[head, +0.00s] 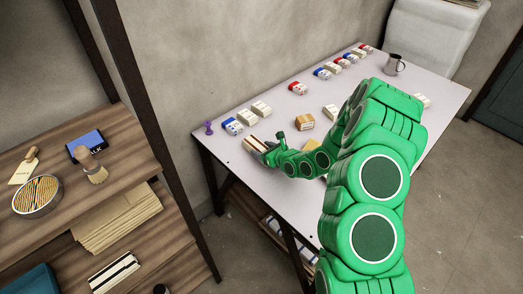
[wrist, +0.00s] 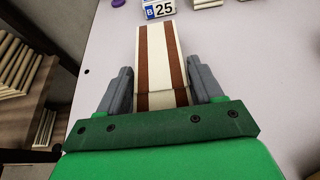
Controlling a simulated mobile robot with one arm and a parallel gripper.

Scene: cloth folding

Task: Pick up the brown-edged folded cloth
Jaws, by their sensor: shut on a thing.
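The brown-edged folded cloth (wrist: 162,62) is cream with two brown stripes and lies between the two grey fingers of my gripper (wrist: 162,88) in the wrist view. The fingers are shut on its sides. In the head view the cloth (head: 256,144) shows at the left front edge of the white table (head: 225,160), at the end of my green arm. My gripper (head: 265,150) is partly hidden there by its own links. I cannot tell whether the cloth touches the tabletop.
A numbered block (head: 233,126) and a purple piece (head: 208,127) stand close by. Cream folded cloths (head: 261,109) lie behind. A mug (head: 393,64) stands at the far right. A wooden shelf unit (head: 125,130) with a basket (head: 37,196) and brush (head: 92,167) is at the left.

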